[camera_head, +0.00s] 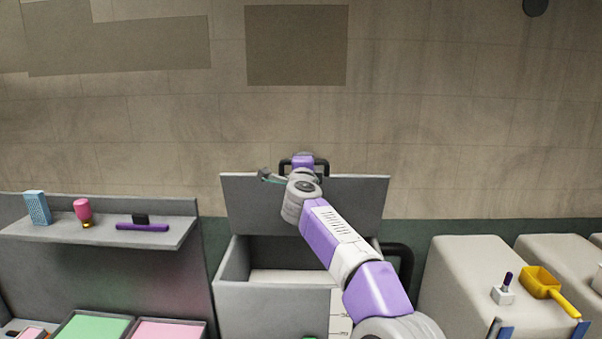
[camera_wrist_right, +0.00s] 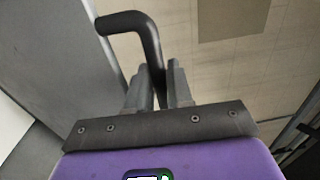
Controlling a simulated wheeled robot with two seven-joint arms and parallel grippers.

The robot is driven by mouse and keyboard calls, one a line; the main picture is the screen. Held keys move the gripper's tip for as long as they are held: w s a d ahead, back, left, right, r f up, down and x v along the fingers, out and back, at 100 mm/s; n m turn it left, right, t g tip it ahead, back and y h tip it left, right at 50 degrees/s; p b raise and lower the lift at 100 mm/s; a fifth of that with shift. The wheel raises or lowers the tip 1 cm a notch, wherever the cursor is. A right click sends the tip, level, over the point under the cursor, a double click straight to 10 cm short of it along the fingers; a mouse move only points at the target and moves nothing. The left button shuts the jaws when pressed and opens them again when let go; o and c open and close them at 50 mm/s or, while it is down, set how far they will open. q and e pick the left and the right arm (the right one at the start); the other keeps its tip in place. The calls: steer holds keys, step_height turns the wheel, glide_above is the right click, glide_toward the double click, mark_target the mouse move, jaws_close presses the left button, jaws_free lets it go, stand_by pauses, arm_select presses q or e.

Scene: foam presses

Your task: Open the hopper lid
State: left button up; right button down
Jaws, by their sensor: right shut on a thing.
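The grey hopper (camera_head: 268,304) stands in the middle of the head view. Its lid (camera_head: 357,204) is raised and stands nearly upright at the back, so the hopper's inside shows. The black lid handle (camera_head: 323,166) is at the lid's top edge; it also shows in the right wrist view (camera_wrist_right: 150,42). My right gripper (camera_wrist_right: 158,88) is shut on the handle's bar. In the head view the right gripper (camera_head: 303,160) is at the top of the lid, its fingers largely hidden. My right arm covers part of the lid and hopper opening. My left gripper is not in view.
A grey shelf (camera_head: 110,232) at left carries a blue box (camera_head: 37,207), a pink bottle (camera_head: 83,210) and a purple-handled tool (camera_head: 142,226). Green (camera_head: 93,328) and pink (camera_head: 168,330) trays lie below. A yellow scoop (camera_head: 541,284) lies on a pale block at right.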

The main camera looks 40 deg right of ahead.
steer(key=shift+x, duration=0.8)
steer(key=shift+r, duration=0.1)
steer(key=c, duration=1.2)
jaws_free()
steer(key=shift+d, duration=0.1)
steer(key=shift+s+a+b, duration=0.25)
steer(key=shift+a+b, duration=0.05)
steer(key=shift+a, duration=0.05)
steer(key=b+v, duration=0.2)
steer(key=v, duration=0.4)
steer(key=shift+s+a+b, duration=0.25)
steer(key=shift+s+b, duration=0.05)
steer(key=shift+s, duration=0.05)
